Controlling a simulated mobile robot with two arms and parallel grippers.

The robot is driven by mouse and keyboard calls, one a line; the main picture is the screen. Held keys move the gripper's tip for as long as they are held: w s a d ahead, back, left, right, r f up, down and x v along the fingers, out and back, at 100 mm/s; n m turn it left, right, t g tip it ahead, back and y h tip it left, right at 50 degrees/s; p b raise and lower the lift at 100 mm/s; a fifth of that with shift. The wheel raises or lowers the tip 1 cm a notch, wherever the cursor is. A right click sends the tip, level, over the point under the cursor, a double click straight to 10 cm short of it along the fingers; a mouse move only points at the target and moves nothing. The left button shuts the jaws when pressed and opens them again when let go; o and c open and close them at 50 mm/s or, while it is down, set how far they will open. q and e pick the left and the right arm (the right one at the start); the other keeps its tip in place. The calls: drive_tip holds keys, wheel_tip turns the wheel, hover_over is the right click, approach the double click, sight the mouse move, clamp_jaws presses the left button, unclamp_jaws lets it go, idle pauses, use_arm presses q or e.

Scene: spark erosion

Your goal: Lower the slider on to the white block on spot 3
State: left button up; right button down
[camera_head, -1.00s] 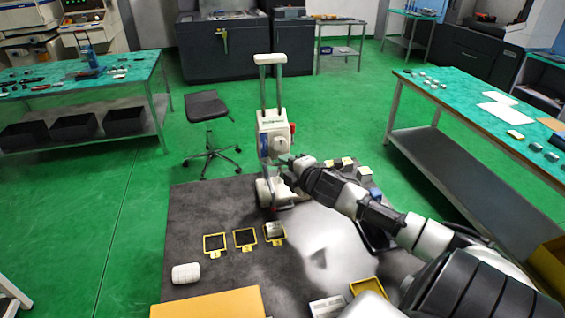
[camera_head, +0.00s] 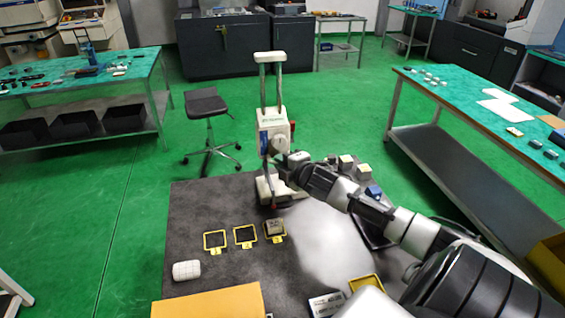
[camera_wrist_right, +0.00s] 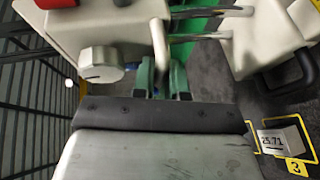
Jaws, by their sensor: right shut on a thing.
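The slider (camera_head: 273,128) is a white box with a round knob and a red part, on two upright posts above a white base (camera_head: 292,190). In the right wrist view the slider (camera_wrist_right: 105,25) fills the upper left. My right gripper (camera_head: 284,160) is at the slider's lower right side, shut on a part of it; the exact grip is partly hidden. The fingers (camera_wrist_right: 163,80) also show in the right wrist view. The white block (camera_head: 274,227), reading 25.71 (camera_wrist_right: 282,140), sits in the yellow frame of spot 3 (camera_wrist_right: 296,166), in front of the base. My left gripper is out of view.
Two more yellow frames (camera_head: 245,237) lie left of spot 3. A white ribbed cylinder (camera_head: 186,271) and an orange-yellow board (camera_head: 205,303) are at the front. Small blocks (camera_head: 345,161) stand beyond my right arm. The dark mat left of the stand is clear.

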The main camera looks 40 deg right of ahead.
wheel_tip(320, 180, down, 7)
drive_tip(key=b, duration=0.4)
drive_tip(key=shift+f, duration=0.1)
drive_tip(key=shift+s, duration=0.1)
drive_tip(key=c, duration=1.2)
unclamp_jaws()
drive_tip(key=shift+c, duration=0.2)
drive_tip(key=shift+o, duration=0.4)
